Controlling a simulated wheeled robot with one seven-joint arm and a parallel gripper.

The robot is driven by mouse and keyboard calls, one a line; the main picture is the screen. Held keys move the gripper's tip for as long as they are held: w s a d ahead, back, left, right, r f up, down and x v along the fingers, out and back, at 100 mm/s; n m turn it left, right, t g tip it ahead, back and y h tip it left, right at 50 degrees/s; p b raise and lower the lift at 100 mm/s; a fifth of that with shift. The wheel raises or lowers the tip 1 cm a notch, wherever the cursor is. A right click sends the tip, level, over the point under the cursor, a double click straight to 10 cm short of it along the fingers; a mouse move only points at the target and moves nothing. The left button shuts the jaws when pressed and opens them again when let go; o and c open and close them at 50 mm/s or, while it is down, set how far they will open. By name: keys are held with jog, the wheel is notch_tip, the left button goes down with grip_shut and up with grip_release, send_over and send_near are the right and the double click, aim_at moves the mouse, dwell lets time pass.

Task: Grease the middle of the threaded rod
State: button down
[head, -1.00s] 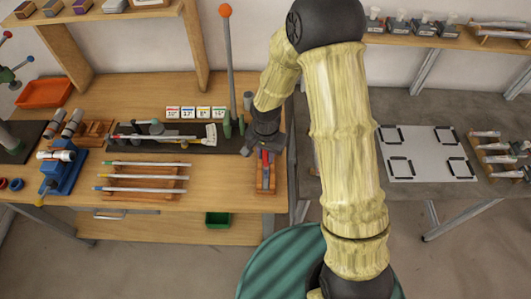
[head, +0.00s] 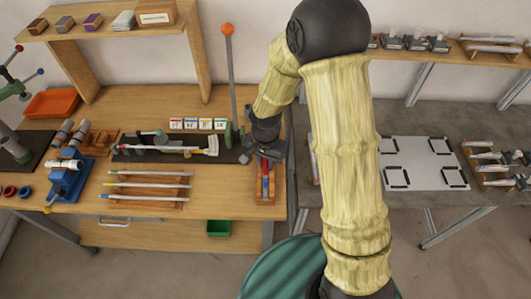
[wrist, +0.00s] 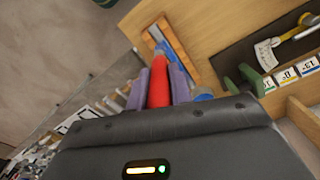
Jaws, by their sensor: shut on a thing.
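My gripper (wrist: 159,88) is shut on a red handle (wrist: 159,80), which sits between its two purple finger pads in the wrist view. In the head view my gripper (head: 266,154) is over the wooden tool rack (head: 265,199) at the bench's right end. Red and blue handles lie close together in that rack. I cannot tell whether the red one is clear of the rack. Three slim rods (head: 147,187) with coloured ends lie across a wooden stand. A long pale piece (head: 165,148) lies along a dark board. Which of these is the threaded rod is unclear.
An upright grey lever with an orange ball (head: 227,30) stands behind my gripper. Numbered cards (head: 198,124) stand behind the dark board. A blue vise (head: 68,180) is at the left. A second bench with a white plate (head: 425,163) is at the right, past a gap.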

jog(key=shift+s+r+p, duration=0.15)
jog(key=shift+r+p, duration=0.5)
jog(key=shift+r, duration=0.6)
